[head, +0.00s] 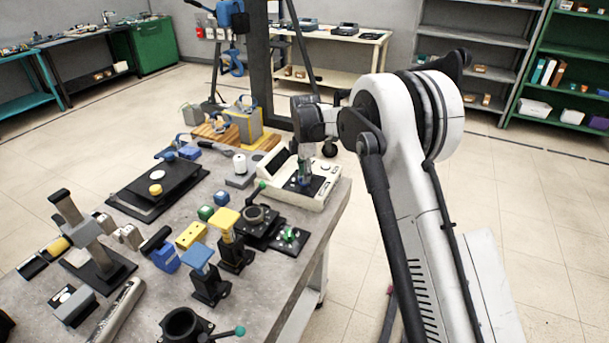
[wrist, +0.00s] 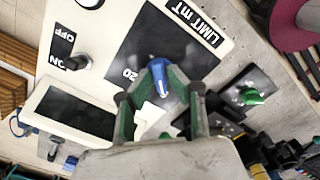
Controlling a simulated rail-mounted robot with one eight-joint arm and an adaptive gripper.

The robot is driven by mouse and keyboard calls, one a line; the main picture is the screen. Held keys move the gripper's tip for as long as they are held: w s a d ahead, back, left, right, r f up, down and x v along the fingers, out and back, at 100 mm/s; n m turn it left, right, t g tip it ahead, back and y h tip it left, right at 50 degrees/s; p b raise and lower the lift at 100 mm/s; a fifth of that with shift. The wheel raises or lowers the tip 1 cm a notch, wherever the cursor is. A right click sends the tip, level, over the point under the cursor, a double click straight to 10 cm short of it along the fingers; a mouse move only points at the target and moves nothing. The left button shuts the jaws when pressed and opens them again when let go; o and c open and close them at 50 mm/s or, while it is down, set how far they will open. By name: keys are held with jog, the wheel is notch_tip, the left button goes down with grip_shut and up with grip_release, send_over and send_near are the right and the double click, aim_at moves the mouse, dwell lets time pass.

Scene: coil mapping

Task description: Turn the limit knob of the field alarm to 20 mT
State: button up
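The field alarm (head: 324,190) is a cream box at the right edge of the bench. In the wrist view its panel (wrist: 108,38) has a "LIMIT mT" label (wrist: 194,22) and a dark dial plate (wrist: 150,40). The limit knob (wrist: 157,68) is blue, with a pale mark on it. A "20" mark (wrist: 130,74) shows left of the knob; other scale marks are hidden. My gripper (head: 304,183) reaches down onto the panel. In the wrist view its green-padded fingers (wrist: 161,84) flank the knob closely and appear shut on it.
The alarm also has an OFF/ON switch (wrist: 77,62) and a dark display (wrist: 75,112). A black fixture with a green knob (head: 289,235) stands close in front. Several fixtures and blocks crowd the bench (head: 262,320) to the left. The floor to the right is open.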

grip_shut()
jog(key=shift+m+b, duration=0.3)
jog(key=m+b, duration=0.2)
jog(key=m, duration=0.2)
jog(key=shift+f, duration=0.1)
jog(key=m+b, duration=0.2)
jog(key=m, duration=0.2)
jog(key=m+b, duration=0.1)
jog(key=m, duration=0.4)
jog(key=m+b, duration=0.1)
jog(key=m, duration=0.3)
jog(key=shift+m, duration=0.3)
